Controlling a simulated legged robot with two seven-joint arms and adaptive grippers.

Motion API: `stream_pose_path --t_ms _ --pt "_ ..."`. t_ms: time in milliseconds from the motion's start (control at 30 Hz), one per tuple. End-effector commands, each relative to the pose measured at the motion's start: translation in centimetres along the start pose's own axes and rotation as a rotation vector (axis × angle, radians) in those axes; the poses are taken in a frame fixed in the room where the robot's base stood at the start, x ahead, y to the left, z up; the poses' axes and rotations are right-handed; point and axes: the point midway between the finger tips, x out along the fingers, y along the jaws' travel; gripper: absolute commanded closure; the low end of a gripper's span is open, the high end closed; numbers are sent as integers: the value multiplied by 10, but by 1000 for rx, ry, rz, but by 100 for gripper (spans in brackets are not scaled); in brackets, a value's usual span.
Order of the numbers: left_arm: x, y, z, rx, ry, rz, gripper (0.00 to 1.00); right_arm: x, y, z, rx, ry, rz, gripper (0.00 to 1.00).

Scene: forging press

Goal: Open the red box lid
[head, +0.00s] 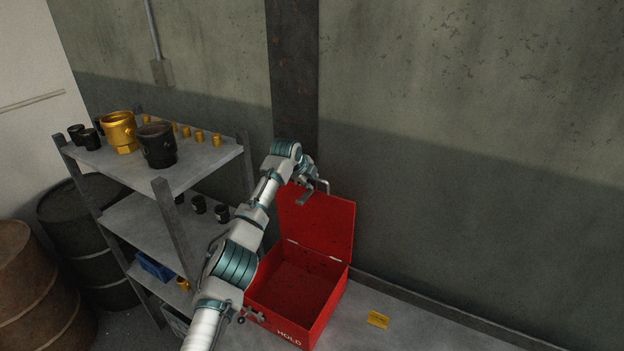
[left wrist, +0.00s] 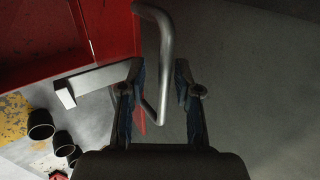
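The red box (head: 300,290) sits on the floor with its lid (head: 318,226) standing up, hinged at the back. The inside is visible and looks empty. My left gripper (head: 311,188) is at the top edge of the raised lid. In the left wrist view the lid (left wrist: 108,30) is at upper left, with a bent grey metal handle (left wrist: 167,45) beside it. The handle passes between the two fingers of my left gripper (left wrist: 158,72). The fingers are apart, with a gap beside the bar. A flat grey bar (left wrist: 95,80) lies by the left finger. My right gripper is not in view.
A grey shelf unit (head: 185,170) with black and yellow fittings stands left of the box, close to my left arm. Barrels (head: 85,235) stand further left. The wall (head: 470,190) is behind the lid.

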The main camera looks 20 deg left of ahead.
Motion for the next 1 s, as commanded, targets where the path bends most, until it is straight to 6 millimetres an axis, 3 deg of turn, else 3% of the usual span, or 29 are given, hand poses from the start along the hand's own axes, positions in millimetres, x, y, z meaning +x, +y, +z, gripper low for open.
stream_pose_path --t_ms 367,533,800,1000 --pt "-8 -2 -3 1 4 -6 64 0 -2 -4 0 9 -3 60" --pt "-32 -3 -2 4 2 -9 64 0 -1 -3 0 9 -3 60" --pt "-92 -2 2 0 3 -6 64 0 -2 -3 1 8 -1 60" --pt "-114 -2 2 -2 4 -2 64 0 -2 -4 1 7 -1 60"
